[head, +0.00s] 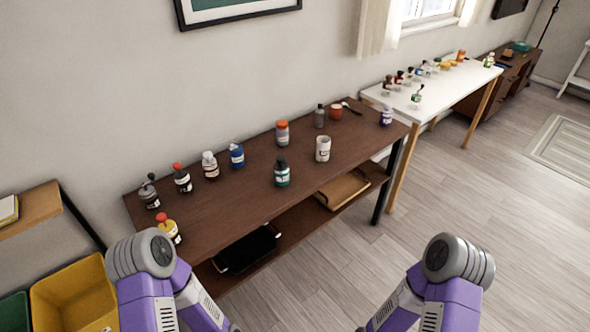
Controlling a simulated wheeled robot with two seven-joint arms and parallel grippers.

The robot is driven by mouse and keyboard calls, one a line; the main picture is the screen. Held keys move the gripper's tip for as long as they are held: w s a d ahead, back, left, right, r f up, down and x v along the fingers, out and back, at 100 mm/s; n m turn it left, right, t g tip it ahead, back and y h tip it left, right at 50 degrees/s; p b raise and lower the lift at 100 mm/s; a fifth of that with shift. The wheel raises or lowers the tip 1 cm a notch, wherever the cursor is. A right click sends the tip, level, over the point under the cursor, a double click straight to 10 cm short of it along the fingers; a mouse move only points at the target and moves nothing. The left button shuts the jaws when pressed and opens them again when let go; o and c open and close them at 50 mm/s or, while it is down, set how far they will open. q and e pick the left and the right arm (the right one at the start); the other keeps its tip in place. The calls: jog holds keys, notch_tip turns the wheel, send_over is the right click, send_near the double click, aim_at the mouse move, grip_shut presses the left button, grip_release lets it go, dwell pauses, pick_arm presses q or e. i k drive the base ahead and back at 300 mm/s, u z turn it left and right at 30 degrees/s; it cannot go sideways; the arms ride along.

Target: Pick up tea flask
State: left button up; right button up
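Several small bottles and jars stand on a dark brown wooden table ahead of me. A slim dark grey bottle (320,117) with a narrow top stands upright near the back, and its shape is closest to a flask. A dark green bottle (282,172) with a pale label stands nearer the front edge. I cannot tell for sure which container is the tea flask. My two purple and grey arms show at the bottom left and bottom right, well short of these bottles. Both grippers are below the frame.
A white cup (323,149), an orange-capped jar (282,133) and a blue bottle (237,155) share the table (225,205). A lower shelf holds a black item (246,249) and a brown tray (343,190). Yellow bin (75,296) at left. Floor at right is clear.

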aim_at(281, 178)
jog(key=u, duration=0.15)
jog(key=i, duration=1)
jog(key=u, duration=0.55)
